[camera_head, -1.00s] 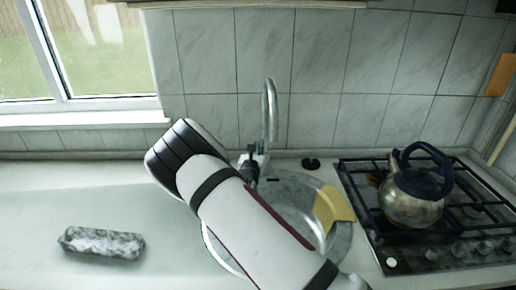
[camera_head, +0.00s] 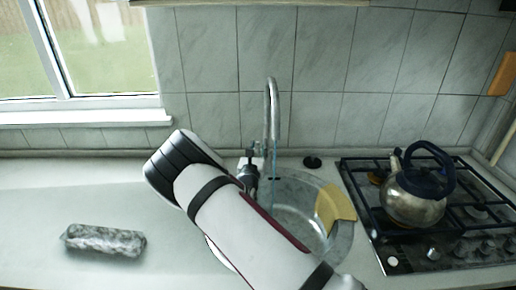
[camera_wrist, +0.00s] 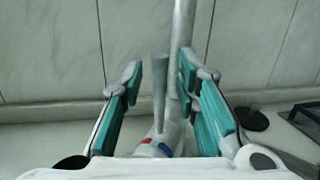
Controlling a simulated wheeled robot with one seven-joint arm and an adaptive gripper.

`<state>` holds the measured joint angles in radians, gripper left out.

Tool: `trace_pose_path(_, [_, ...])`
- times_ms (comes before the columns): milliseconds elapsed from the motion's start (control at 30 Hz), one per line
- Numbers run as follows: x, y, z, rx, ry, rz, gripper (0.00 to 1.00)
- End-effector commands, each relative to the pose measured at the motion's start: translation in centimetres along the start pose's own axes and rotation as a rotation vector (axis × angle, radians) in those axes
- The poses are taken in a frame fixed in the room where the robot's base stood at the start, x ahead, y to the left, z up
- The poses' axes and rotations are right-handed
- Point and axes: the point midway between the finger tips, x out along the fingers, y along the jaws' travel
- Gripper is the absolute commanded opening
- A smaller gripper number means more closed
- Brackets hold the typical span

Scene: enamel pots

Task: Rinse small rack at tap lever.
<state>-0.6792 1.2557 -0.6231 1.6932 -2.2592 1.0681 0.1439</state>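The tap (camera_head: 272,105) stands at the back of the round steel sink (camera_head: 345,240), and a thin bluish stream of water falls from its spout. The tap lever (camera_wrist: 160,85) stands upright in the wrist view, above a base with red and blue marks. My gripper (camera_wrist: 160,95) has its teal-padded fingers apart on either side of the lever, with gaps showing on both sides. In the head view my gripper (camera_head: 250,172) is at the tap's base, partly hidden by my arm. I cannot make out a small rack in either view.
A yellow piece (camera_head: 334,207) lies at the sink's right side. A grey mottled oblong bundle (camera_head: 104,241) lies on the left counter (camera_head: 60,190). A kettle (camera_head: 415,200) stands on the gas hob (camera_head: 373,240) at right. A small black round thing (camera_head: 312,162) sits behind the sink.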

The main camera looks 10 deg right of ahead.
Motion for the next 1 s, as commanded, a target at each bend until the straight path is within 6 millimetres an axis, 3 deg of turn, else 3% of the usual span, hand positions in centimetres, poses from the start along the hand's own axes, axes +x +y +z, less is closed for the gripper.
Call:
trace_pose_path(167, [-2.2,0.1,0.0,0.001,0.002,0.001,0.29])
trace_pose_path(600, [-10.3,0.1,-0.1,0.0,0.002,0.002,0.29])
trace_pose_path(800, [-11.7,0.0,-0.1,0.0,0.001,0.001,0.29])
trace_pose_path(1000, [-11.8,0.0,0.0,0.0,0.001,0.0,0.29])
